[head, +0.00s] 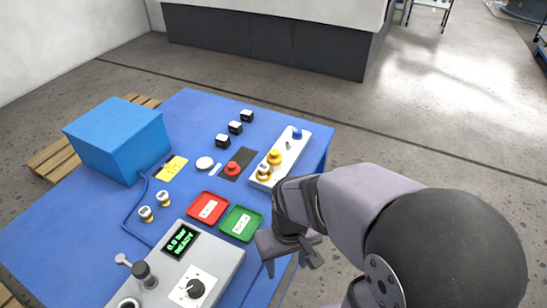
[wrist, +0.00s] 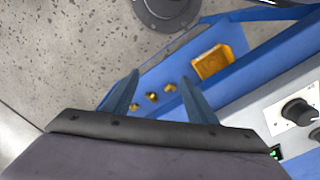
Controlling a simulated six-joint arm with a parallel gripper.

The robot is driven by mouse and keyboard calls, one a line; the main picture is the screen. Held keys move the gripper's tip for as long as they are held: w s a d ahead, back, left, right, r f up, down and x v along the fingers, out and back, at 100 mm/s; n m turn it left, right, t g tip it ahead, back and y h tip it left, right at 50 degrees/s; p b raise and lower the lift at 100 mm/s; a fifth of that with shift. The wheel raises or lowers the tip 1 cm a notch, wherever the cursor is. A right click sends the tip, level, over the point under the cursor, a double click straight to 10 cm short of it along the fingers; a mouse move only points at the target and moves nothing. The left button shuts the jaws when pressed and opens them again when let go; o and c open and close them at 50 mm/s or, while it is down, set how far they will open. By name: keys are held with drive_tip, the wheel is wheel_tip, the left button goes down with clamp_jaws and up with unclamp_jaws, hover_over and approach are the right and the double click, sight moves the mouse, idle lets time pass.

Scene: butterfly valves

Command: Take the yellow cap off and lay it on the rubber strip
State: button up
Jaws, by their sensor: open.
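A yellow cap (head: 275,156) sits on a light grey block near the table's right edge, between a white-topped yellow piece (head: 263,172) and a small metal stem. A dark strip (head: 241,159), apparently the rubber strip, lies left of the block with a red round piece (head: 232,168) on it. My gripper (head: 291,264) is open and empty near the table's front right edge, well nearer the camera than the cap. In the wrist view my gripper (wrist: 160,87) points down with fingers apart. Small brass-coloured pieces (wrist: 152,97) show beyond and between them; I cannot tell their contact.
A blue cap (head: 297,133) sits at the block's far end. Red (head: 207,208) and green (head: 241,223) trays lie left of my gripper. A grey control box (head: 215,262) stands at the front, a blue box (head: 118,137) at the back left. An amber tray (wrist: 212,62) shows in the wrist view.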

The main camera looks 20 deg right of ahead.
drive_tip(key=shift+c, duration=0.9)
